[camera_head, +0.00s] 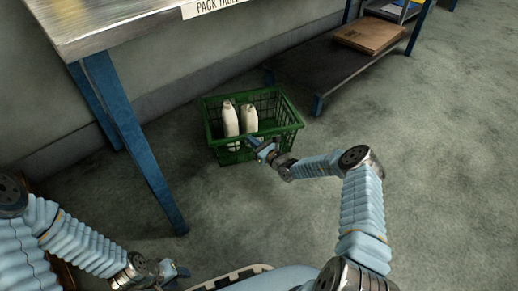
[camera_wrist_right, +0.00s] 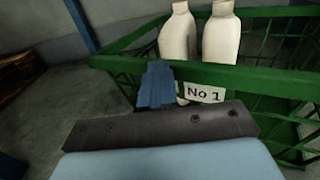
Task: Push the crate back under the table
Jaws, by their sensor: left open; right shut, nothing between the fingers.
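The green crate (camera_head: 286,132) stands upright on the floor, to the right of the table's front leg. Two white bottles (camera_head: 230,120) stand inside it. In the right wrist view, the crate's rim (camera_wrist_right: 250,78) crosses the picture, and a "No 1" label (camera_wrist_right: 204,94) is on its near wall. My right gripper (camera_head: 258,147) is shut and empty at the crate's near side; its blue fingers (camera_wrist_right: 157,85) overlap the rim in the wrist view. I cannot tell whether they touch it. My left gripper (camera_head: 172,270) is open, low at the front, away from the crate.
The pack table (camera_head: 110,22) is at the upper left, with a blue leg (camera_head: 146,155) left of the crate. A low dark shelf (camera_head: 325,72) with a brown box (camera_head: 369,36) stands at the back right. The floor (camera_head: 440,170) at right is clear.

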